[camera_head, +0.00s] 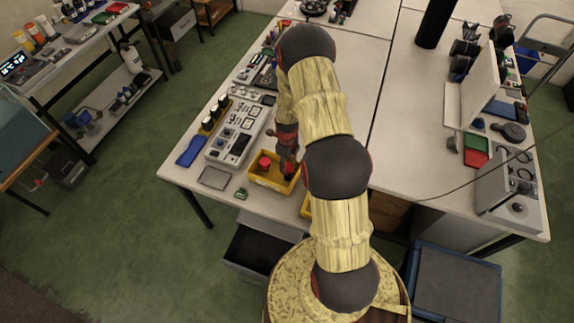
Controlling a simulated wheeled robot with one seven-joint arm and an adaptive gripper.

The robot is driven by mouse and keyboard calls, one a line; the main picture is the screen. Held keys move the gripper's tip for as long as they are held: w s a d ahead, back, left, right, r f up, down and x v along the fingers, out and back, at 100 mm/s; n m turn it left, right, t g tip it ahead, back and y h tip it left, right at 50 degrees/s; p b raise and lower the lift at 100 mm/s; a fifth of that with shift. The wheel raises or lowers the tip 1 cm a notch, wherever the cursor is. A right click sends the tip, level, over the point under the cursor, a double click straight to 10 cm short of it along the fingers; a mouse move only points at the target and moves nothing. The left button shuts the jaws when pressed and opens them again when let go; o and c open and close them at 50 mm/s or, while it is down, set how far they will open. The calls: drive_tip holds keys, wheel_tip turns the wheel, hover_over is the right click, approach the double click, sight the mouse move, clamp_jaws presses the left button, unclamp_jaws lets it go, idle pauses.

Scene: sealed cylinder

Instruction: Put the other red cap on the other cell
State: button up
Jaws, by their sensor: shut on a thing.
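A yellow bin (257,180) stands near the front edge of the table. A red cap (264,163) shows inside it, toward its left side. My gripper (287,171) points down into the right part of the bin, to the right of that cap. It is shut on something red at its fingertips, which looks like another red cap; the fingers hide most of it. Dark cylindrical cells (216,111) with pale tops stand upright in a yellowish holder on the left of the table. I cannot tell from here which cells bear a cap.
A grey panel device (237,134) lies between the cells and the bin. A blue pouch (192,150), a grey flat tray (214,178) and a small green item (241,193) lie near the table's left and front edges. Another yellow bin (305,207) is partly hidden by my arm.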

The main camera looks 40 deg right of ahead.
sight(287, 167)
drive_tip(key=shift+f+b, duration=1.25)
drive_tip(key=shift+f, duration=0.2)
idle(1.2)
drive_tip(key=o, duration=0.9)
drive_tip(key=shift+o, duration=0.7)
drive_tip(key=o, duration=0.3)
drive_tip(key=shift+o, duration=0.2)
drive_tip(key=shift+r, duration=0.2)
drive_tip(key=shift+r+p, duration=1.65)
drive_tip(key=shift+r, duration=1.7)
